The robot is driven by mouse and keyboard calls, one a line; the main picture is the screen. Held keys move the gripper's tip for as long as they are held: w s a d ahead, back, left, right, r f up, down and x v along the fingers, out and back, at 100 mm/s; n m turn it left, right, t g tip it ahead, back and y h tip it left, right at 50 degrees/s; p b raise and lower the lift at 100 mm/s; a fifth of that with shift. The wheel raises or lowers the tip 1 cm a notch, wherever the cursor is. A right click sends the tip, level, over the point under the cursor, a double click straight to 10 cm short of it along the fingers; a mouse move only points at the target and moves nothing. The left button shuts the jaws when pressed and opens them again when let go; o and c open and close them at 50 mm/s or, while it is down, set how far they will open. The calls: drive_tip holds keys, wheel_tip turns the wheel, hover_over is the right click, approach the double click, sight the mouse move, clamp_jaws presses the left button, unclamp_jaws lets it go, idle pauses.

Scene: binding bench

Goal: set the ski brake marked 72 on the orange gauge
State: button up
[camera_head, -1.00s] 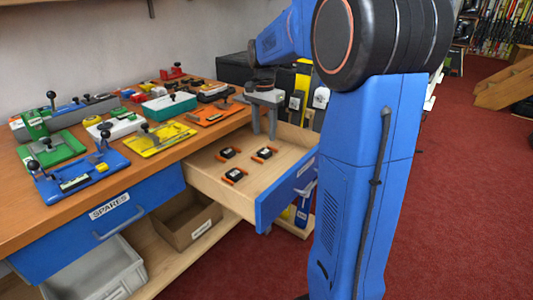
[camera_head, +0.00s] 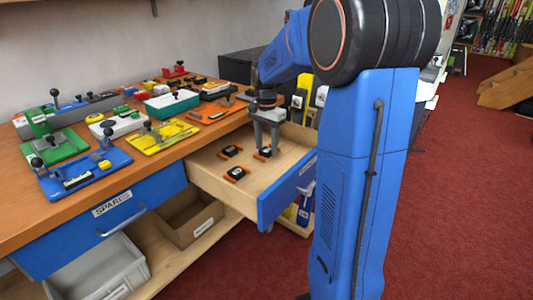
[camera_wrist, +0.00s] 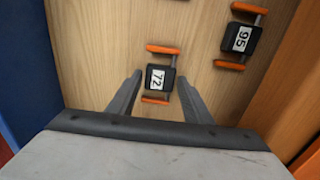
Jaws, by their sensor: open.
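The ski brake marked 72 (camera_wrist: 160,77) lies in the open drawer, a black block with a white label and orange ends. It also shows in the head view (camera_head: 265,153), partly hidden by my fingers. My gripper (camera_wrist: 158,88) is open, pointing down into the drawer, with one finger on each side of this brake. In the head view my gripper (camera_head: 266,150) is at the drawer's far right part. I cannot tell whether the fingers touch the brake. The orange gauge (camera_head: 218,109) is a flat plate on the bench, left of and behind my gripper.
A brake marked 95 (camera_wrist: 241,38) lies close by in the drawer (camera_head: 208,178); the head view shows two other brakes (camera_head: 231,151) (camera_head: 235,173). Yellow (camera_head: 160,139), blue (camera_head: 84,175) and green (camera_head: 55,147) fixtures crowd the bench. The drawer's front (camera_head: 285,190) stands out over the floor.

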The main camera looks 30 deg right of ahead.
sight(267, 150)
drive_tip(key=c, duration=0.7)
drive_tip(key=shift+r, duration=3)
